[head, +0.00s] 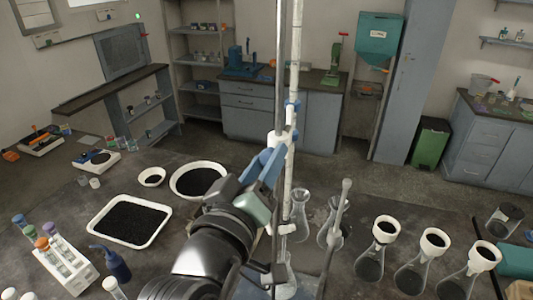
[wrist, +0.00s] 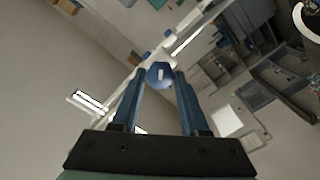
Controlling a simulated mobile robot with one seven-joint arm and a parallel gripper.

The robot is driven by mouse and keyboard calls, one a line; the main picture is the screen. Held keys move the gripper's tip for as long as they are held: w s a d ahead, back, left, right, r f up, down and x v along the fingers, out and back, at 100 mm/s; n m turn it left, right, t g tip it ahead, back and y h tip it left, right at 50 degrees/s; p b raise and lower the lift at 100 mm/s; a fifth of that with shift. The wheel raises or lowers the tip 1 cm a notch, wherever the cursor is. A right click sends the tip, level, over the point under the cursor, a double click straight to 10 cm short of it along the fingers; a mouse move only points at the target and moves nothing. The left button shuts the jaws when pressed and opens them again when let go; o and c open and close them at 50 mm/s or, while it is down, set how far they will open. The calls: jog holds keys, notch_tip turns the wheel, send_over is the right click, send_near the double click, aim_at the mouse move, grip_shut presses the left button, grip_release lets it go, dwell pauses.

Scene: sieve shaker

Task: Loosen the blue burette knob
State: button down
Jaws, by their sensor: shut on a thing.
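The blue burette knob (wrist: 160,75) is a rounded blue piece with a pale slot-like mark, seen end-on in the wrist view. It sits between the tips of the two blue fingers of my gripper (wrist: 159,82), which is shut on it. In the head view my gripper (head: 272,160) reaches up from the lower middle to the tall white burette (head: 296,60). There the fingers hide most of the knob. The burette stands upright beside a grey metal stand rod (head: 281,70).
Glass flasks (head: 300,215) stand close behind and right of the burette. Several flasks with white-rimmed funnels (head: 386,229) stand at the right. A white tray of black grains (head: 130,222), a round bowl (head: 199,167) and a tube rack (head: 66,262) are at the left.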

jog(key=n+p, duration=0.3)
jog(key=n, duration=0.2)
jog(key=shift+n, duration=0.3)
jog(key=shift+f+n+p, duration=0.15)
jog(key=shift+n+p, duration=1.25)
jog(key=shift+n, duration=0.8)
jog(key=shift+c, duration=2.2)
grip_release()
